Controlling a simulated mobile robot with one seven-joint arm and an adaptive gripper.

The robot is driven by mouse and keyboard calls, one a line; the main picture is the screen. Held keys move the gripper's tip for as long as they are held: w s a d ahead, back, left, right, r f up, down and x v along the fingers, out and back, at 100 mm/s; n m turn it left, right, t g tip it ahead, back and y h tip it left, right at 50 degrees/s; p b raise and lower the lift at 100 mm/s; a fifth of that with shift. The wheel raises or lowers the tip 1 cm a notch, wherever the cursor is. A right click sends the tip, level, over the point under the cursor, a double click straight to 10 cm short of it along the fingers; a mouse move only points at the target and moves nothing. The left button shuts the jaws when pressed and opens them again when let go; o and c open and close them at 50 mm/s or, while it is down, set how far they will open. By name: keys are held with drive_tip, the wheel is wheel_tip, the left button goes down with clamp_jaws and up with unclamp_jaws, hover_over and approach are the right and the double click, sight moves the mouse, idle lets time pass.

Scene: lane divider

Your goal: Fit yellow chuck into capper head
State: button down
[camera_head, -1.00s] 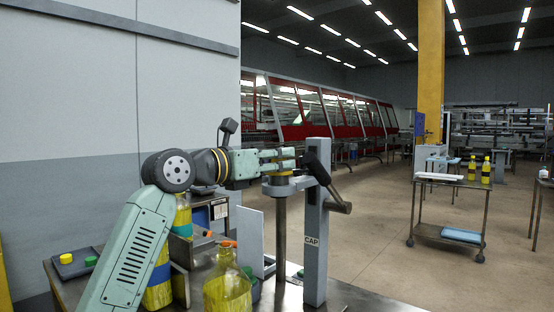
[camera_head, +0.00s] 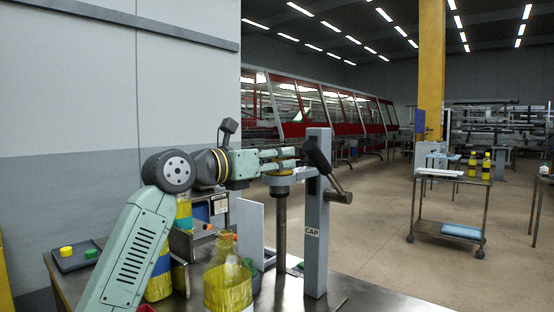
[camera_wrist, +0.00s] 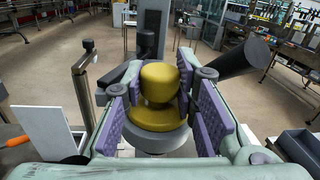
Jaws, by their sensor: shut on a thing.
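The yellow chuck (camera_wrist: 158,90) is a knob with a wide round flange. My gripper (camera_wrist: 160,85) is shut on it, with purple pads on both sides. The chuck sits over a grey ring, the capper head (camera_wrist: 158,142), which shows below the flange. I cannot tell whether the chuck is seated in it. In the head view my gripper (camera_head: 288,159) reaches level from the left to the capper, and a little of the yellow chuck (camera_head: 279,172) shows under the fingers. The capper post (camera_head: 314,255) is grey, marked CAP, with a black lever at its top.
A dark handle (camera_wrist: 243,60) juts up right of my fingers. A white upright panel (camera_head: 250,232) stands left of the capper. Bottles with yellow contents (camera_head: 228,290) and a tray with yellow and green caps (camera_head: 80,255) are on the bench. A cart (camera_head: 450,205) stands at right.

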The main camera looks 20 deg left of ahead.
drive_tip(key=shift+d, duration=0.1)
drive_tip(key=c, duration=1.2)
unclamp_jaws()
drive_tip(key=v, duration=1.2)
